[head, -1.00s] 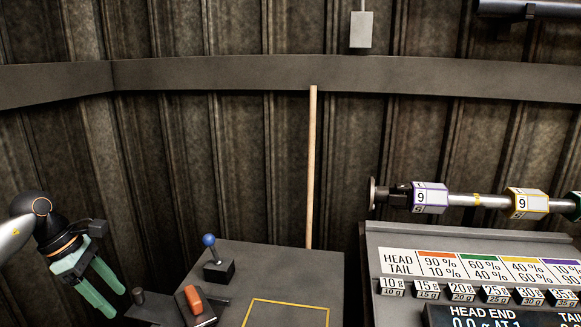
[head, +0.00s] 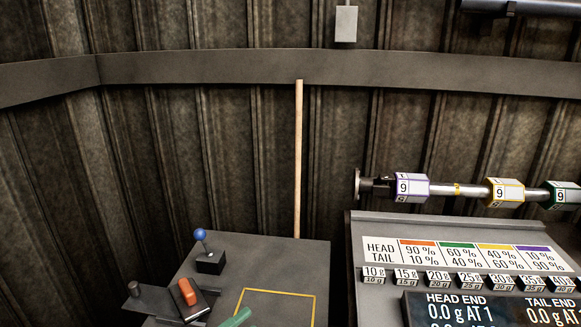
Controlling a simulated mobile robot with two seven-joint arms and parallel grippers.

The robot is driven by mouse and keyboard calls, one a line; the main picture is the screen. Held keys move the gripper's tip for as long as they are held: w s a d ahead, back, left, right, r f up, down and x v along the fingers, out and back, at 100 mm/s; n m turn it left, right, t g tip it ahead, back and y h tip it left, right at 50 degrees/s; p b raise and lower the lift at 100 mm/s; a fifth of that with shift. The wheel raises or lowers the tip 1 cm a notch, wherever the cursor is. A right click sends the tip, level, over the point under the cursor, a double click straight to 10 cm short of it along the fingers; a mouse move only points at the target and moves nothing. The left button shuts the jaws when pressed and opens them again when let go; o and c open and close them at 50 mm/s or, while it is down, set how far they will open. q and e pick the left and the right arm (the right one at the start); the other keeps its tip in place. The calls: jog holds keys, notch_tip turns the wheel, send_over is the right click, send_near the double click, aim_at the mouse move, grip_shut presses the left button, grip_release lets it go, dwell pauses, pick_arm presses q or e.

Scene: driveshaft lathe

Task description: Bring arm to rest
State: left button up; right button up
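Only a small green piece of a gripper finger (head: 236,318) shows at the bottom edge of the head view, in front of the grey table (head: 270,257). It looks like the green fingers of my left gripper. The rest of that gripper and its arm are out of the picture, so its opening cannot be told. My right gripper is not in view.
The table carries a blue-knobbed lever (head: 206,252), an orange-handled switch (head: 187,291) and a yellow outlined square (head: 276,292). At right are a shaft (head: 459,189) with numbered collars, a head/tail chart (head: 460,254), a row of weights (head: 437,278) and a display (head: 490,309).

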pick_arm(q)
jog(key=s+a+f+n+g+y+p, duration=0.1)
jog(key=s+a+f+n+g+y, duration=0.1)
jog(key=s+f+n+y, duration=0.4)
jog(key=s+a+f+n+g+y+p, duration=0.1)
jog(key=s+a+f+n+y, duration=0.4)
jog(key=s+f+n, duration=0.8)
jog(key=s+n+g+y, duration=0.1)
jog(key=n, duration=0.4)
jog(key=shift+a+n+p, duration=0.15)
jog(key=shift+n+p, duration=0.25)
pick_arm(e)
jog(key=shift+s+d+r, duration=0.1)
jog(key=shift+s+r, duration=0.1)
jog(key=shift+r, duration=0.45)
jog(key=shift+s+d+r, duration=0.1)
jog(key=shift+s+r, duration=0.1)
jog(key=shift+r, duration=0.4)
pick_arm(q)
jog(key=shift+s, duration=0.1)
